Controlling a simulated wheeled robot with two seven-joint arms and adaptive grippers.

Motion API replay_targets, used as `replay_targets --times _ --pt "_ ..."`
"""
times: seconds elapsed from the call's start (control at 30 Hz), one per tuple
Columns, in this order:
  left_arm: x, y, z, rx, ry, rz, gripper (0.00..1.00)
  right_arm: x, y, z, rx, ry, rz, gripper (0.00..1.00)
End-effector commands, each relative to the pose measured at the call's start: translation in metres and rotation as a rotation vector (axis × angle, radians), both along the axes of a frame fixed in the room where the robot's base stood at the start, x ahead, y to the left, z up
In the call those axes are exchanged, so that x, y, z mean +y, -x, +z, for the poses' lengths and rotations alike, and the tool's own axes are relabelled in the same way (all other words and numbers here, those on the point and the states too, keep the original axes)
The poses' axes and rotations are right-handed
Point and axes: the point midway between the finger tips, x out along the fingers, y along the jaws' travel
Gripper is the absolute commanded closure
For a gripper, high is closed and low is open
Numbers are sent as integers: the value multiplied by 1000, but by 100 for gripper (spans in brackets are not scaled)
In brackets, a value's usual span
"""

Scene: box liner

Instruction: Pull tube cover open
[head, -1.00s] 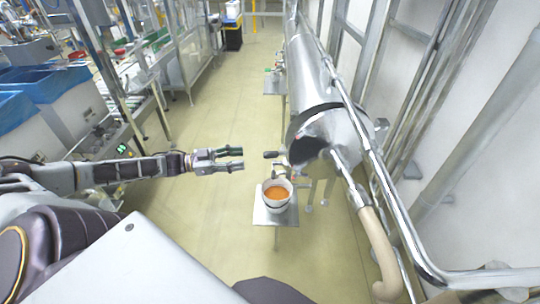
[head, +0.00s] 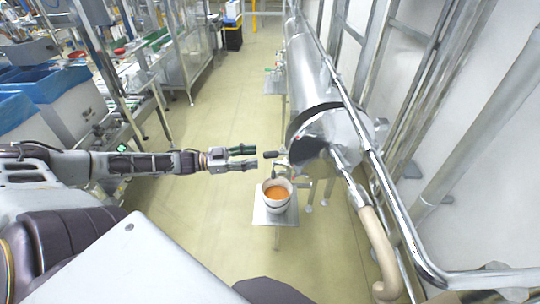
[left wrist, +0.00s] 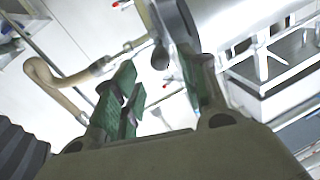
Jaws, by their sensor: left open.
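The steel tube (head: 312,82) runs away from me along the right wall. Its near end (head: 312,142) looks closed by a round cover, and I cannot see a gap there. A short fitting with a black knob (head: 270,155) sticks out to the left of this end. My left gripper (head: 256,156) is open and empty, just left of the knob, with a small gap between. In the left wrist view its green-padded fingers (left wrist: 158,72) stand apart, with a dark rounded part (left wrist: 160,57) between them. My right gripper does not show.
A white cup of orange contents (head: 277,193) stands on a small metal stand (head: 262,215) below the knob. A bent steel pipe (head: 385,190) and a beige hose (head: 375,240) lie to the right. The floor (head: 205,230) to the left is clear.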

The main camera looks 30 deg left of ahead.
Motion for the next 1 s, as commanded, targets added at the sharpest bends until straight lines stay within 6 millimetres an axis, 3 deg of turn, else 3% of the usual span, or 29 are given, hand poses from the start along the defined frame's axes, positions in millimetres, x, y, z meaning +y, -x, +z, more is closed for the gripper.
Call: replay_targets --times 0.6,1.0 --pt "-13 -12 1 -2 -2 -1 57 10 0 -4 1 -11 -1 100" --pt "-29 -26 -1 -3 -2 -2 57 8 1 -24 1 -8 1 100"
